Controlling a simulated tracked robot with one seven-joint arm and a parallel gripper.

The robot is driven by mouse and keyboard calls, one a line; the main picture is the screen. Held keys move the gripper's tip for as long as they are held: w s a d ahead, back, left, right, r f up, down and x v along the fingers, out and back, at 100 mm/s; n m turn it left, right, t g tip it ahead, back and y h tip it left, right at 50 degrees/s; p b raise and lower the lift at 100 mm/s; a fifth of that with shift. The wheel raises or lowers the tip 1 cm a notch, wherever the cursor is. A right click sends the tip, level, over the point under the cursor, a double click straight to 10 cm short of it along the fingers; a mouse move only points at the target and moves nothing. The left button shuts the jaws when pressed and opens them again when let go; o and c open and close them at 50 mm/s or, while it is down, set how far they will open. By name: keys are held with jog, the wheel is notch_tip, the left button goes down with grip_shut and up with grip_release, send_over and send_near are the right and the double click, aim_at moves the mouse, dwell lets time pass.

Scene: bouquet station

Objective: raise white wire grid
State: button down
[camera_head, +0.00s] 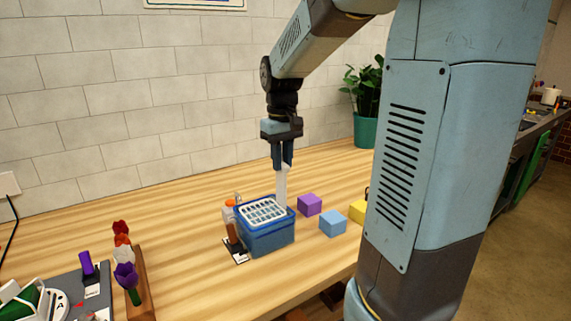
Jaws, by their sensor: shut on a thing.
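The white wire grid (264,212) sits at the top of a blue bin (268,238) on the wooden table. A pale upright handle (282,185) rises from the right side of the grid. My gripper (283,164) is above the bin, pointing down, with its fingers shut on this handle. The grid looks about level with the bin's rim. I cannot tell whether it touches the rim. The inside of the bin is hidden below the grid.
A purple block (309,204), a blue block (332,222) and a partly hidden yellow block (357,211) stand right of the bin. Flowers (123,255) stand front left. A potted plant (366,127) is behind.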

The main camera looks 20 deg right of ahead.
jog(key=shift+w+r, duration=0.1)
jog(key=shift+r, duration=0.15)
jog(key=c, duration=1.3)
grip_release()
jog(key=o, duration=0.3)
notch_tip(320, 180, up, 14)
jog(key=shift+f, duration=0.2)
jog(key=shift+s, duration=0.2)
jog(key=s+a+f+m+t, duration=0.1)
jog(key=s+f+t, duration=0.1)
jog(key=s+f, duration=0.3)
jog(key=s+a+f+t, duration=0.2)
jog(key=s+f, duration=0.3)
jog(key=s, duration=0.9)
jog(key=shift+a+m+t, duration=0.2)
jog(key=shift+m+t, duration=0.2)
jog(key=shift+t, duration=0.4)
